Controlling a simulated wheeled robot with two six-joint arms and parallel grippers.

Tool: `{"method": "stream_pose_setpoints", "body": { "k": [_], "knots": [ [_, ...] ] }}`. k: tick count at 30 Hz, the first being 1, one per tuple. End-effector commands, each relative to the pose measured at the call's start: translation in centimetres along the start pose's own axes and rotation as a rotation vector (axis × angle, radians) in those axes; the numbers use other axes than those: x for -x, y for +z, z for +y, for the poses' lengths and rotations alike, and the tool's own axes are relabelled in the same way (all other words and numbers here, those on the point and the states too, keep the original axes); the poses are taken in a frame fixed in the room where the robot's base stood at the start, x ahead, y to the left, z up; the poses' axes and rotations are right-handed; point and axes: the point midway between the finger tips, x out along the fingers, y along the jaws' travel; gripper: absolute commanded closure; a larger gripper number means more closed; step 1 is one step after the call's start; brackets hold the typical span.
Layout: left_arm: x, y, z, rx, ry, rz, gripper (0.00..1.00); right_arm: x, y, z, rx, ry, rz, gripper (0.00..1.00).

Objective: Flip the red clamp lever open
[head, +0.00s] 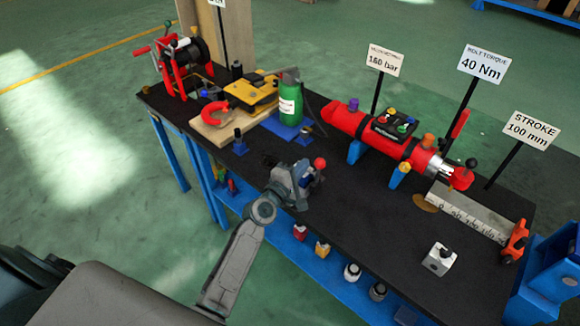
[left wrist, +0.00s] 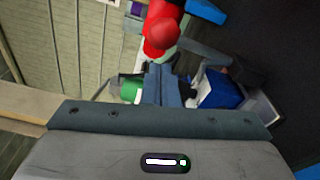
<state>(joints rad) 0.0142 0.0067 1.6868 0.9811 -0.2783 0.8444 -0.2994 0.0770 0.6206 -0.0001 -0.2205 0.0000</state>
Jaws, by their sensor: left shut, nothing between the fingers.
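A red ball-ended handle, which looks like the clamp lever (head: 320,163), shows beside my left gripper (head: 308,178) above the middle of the black bench top. In the left wrist view the red lever (left wrist: 160,32) lies just beyond the fingertips of my left gripper (left wrist: 165,75). The fingers are shut with nothing between them; I cannot tell whether they touch the lever. The lever's pivot and clamp base are largely hidden by the gripper. A green bottle (head: 290,103) on a blue base (head: 284,125) stands behind. My right gripper is not in view.
A red cylinder (head: 350,122) lies on blue supports to the right, with sign posts behind it. A yellow plate with a red shackle (head: 213,112) and a red winch (head: 172,72) stand at the left. The bench top (head: 360,220) is clear at the front middle.

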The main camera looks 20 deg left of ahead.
Motion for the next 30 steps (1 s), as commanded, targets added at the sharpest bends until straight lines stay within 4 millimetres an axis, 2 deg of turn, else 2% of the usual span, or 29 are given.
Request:
{"method": "stream_pose_setpoints", "body": {
  "k": [4, 14, 30],
  "knots": [
    [-0.2, 0.7, 0.0, 0.001, 0.0, 0.0, 1.0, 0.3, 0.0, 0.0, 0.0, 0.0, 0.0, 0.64],
    [-0.2, 0.8, -0.1, -0.001, 0.0, 0.001, 1.0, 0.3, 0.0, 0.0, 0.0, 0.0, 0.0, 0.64],
    [-0.1, 1.4, -0.2, -0.079, 0.009, 0.0, 1.0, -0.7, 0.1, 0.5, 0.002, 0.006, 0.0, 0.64]
  ]
}}
